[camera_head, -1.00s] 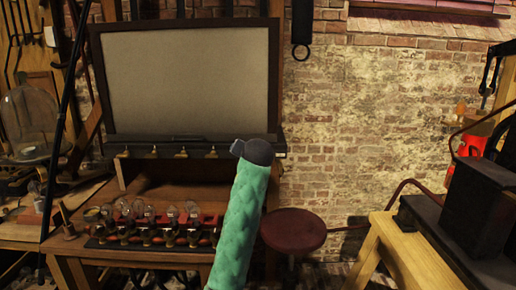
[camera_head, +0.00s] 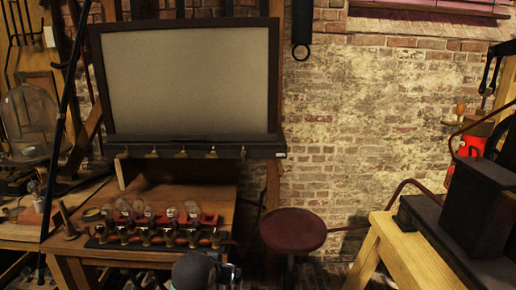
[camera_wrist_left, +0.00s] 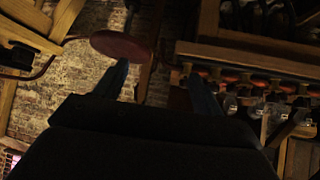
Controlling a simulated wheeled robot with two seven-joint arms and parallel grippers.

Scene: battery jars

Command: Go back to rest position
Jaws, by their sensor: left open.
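My left gripper (camera_wrist_left: 158,86) shows in the left wrist view with two dark fingers apart and nothing between them. In the head view, a dark rounded part of my arm (camera_head: 195,270) shows at the bottom edge, in front of the workbench; I cannot see fingertips there. My right gripper is not in view. A row of glass jars (camera_head: 145,215) stands in a rack on the wooden workbench (camera_head: 185,195). The row also shows, upside down, in the left wrist view (camera_wrist_left: 255,80), to the right of the fingers.
A round red stool (camera_head: 293,230) stands right of the workbench. A wooden stand (camera_head: 410,250) with a dark box (camera_head: 480,210) is at the right. A framed grey board (camera_head: 190,80) stands at the back of the bench. A glass dome (camera_head: 30,125) is at the left.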

